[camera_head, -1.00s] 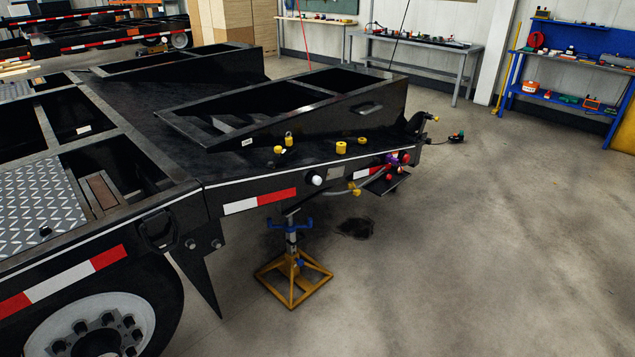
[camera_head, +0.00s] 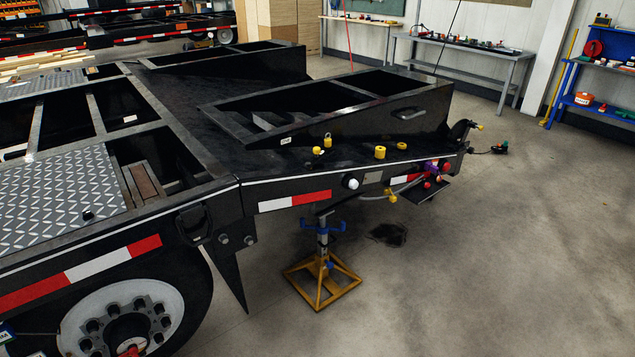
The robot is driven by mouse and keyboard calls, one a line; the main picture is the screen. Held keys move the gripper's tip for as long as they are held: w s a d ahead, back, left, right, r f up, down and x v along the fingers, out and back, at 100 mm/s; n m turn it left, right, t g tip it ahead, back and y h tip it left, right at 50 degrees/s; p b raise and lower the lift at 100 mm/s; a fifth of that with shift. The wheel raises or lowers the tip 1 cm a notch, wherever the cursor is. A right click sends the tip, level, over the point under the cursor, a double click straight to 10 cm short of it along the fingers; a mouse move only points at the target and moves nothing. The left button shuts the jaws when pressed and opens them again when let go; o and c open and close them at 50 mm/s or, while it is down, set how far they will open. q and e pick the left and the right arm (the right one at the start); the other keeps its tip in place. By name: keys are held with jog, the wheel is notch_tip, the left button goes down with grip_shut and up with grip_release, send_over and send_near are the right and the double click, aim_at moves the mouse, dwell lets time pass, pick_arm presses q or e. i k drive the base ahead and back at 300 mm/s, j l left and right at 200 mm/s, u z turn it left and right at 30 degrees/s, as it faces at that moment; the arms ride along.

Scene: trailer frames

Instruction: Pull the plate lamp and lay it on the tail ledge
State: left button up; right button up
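A small round white lamp (camera_head: 352,183) sits on the side face of the black trailer tail, right of a red and white strip. I cannot tell for sure whether it is the plate lamp. The tail ledge (camera_head: 300,165) is the flat black top above that face. Several small yellow parts stand on it, among them a yellow cylinder (camera_head: 380,152). Purple and red fittings (camera_head: 432,168) and a yellow fitting (camera_head: 389,195) hang at the tail's right end, with a grey hose between. Neither of my grippers is in view.
A yellow stand with a blue top (camera_head: 322,280) is under the tail. A dark stain (camera_head: 388,234) marks the floor. A trailer wheel (camera_head: 130,320) is at lower left. A grey workbench (camera_head: 470,60) and blue shelf (camera_head: 590,105) stand behind.

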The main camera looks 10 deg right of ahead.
aim_at(352, 184)
jog(key=i+l+u, duration=0.4)
jog(key=l, duration=0.2)
jog(key=i+l+u, duration=0.2)
jog(key=l+u, duration=0.2)
jog(key=l, duration=0.25)
